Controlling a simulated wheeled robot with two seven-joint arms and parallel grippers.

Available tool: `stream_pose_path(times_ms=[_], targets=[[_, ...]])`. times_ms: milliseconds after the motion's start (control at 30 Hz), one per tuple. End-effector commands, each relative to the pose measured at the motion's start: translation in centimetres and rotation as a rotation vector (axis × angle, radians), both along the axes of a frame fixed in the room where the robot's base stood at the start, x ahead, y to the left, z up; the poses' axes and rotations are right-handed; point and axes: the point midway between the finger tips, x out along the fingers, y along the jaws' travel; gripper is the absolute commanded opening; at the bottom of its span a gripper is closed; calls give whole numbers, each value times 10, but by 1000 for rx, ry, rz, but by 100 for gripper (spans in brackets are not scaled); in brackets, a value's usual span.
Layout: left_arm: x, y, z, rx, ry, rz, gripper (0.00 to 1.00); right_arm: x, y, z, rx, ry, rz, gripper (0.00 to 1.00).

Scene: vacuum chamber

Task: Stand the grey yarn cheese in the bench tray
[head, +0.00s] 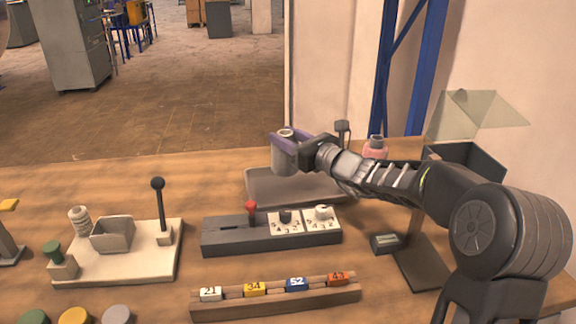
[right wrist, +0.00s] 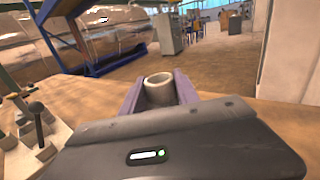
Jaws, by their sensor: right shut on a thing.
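The grey yarn cheese (head: 285,155) is a grey cylinder with a hollow core at its top. My right gripper (head: 283,137) is shut on it and holds it upright, over the left part of the bench tray (head: 262,188). The bench tray is a shallow grey tray at the back of the bench, partly hidden by my right arm. I cannot tell whether the cheese's foot touches the tray. In the right wrist view the cheese (right wrist: 160,88) sits between the purple fingers (right wrist: 160,90), its lower part hidden. My left gripper is not in view.
In front of the tray stands a grey control box (head: 225,233) with a red-knobbed lever and dials. A wooden rack (head: 275,302) with numbered tags is nearer. A pale board (head: 120,260) with a black lever is at left. A pink-based item (head: 375,148) stands behind my arm.

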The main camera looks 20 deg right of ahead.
Motion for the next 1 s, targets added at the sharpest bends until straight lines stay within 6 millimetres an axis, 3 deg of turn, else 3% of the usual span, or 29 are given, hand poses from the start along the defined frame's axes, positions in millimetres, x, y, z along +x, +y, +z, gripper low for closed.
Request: stream_pose_path(times_ms=[367, 700, 1000], targets=[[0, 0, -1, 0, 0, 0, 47, 0, 0, -7, 0, -3, -1, 0], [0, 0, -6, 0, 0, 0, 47, 0, 1, -52, 1, -2, 1, 0], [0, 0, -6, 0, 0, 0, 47, 0, 0, -56, 1, -3, -1, 0]])
